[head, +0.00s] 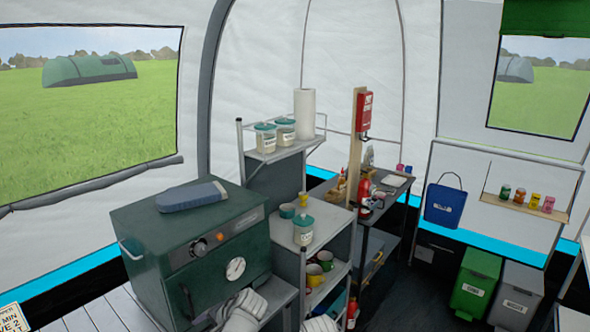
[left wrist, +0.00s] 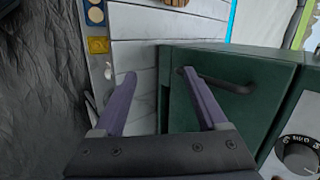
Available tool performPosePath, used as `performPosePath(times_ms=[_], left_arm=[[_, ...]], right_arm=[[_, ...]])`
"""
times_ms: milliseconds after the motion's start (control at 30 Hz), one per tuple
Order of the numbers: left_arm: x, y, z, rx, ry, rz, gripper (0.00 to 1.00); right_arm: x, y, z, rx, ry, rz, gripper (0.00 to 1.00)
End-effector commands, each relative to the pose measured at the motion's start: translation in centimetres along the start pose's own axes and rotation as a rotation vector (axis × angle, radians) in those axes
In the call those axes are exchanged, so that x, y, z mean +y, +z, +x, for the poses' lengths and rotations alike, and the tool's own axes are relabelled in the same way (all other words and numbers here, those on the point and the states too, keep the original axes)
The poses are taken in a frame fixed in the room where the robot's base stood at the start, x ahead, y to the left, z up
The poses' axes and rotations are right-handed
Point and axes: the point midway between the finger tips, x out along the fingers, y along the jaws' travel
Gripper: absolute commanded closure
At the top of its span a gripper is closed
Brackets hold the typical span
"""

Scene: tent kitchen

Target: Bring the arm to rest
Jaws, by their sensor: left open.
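My left gripper (left wrist: 158,76) shows in the left wrist view with its two purple fingers spread apart and nothing between them. Behind the fingers are white planks and the side of a dark green oven (left wrist: 263,72). The right-hand finger overlaps the oven in the picture, close to its dark bar handle (left wrist: 232,87); I cannot tell whether they touch. In the head view the green oven (head: 150,235) stands at lower left with a dial and knobs on its front. My left gripper's fingers do not show there. My right gripper is in neither view.
A blue-grey flat object (head: 192,196) lies on the oven. A metal shelf unit (head: 325,236) with mugs and jars stands right of it. Green (head: 477,283) and grey (head: 518,295) bins stand at right. Dark floor shows between shelves and bins.

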Motion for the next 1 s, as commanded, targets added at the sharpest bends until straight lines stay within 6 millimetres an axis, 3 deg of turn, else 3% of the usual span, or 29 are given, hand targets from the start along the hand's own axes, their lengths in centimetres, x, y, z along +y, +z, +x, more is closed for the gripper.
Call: performPosePath(times_ms=[33,200,600,1000], left_arm=[[1.5,1.0,0.4,-0.006,0.088,-0.067,0.25],[5.5,2.2,0.3,-0.021,0.329,-0.244,0.25],[11.1,3.0,-2.4,-0.072,0.712,-0.502,0.25],[17.1,2.6,-7.6,-0.075,0.664,-0.259,0.25]], right_arm=[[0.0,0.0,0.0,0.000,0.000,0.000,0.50],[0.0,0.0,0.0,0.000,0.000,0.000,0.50],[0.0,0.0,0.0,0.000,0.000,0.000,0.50],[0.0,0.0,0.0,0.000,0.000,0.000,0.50]])
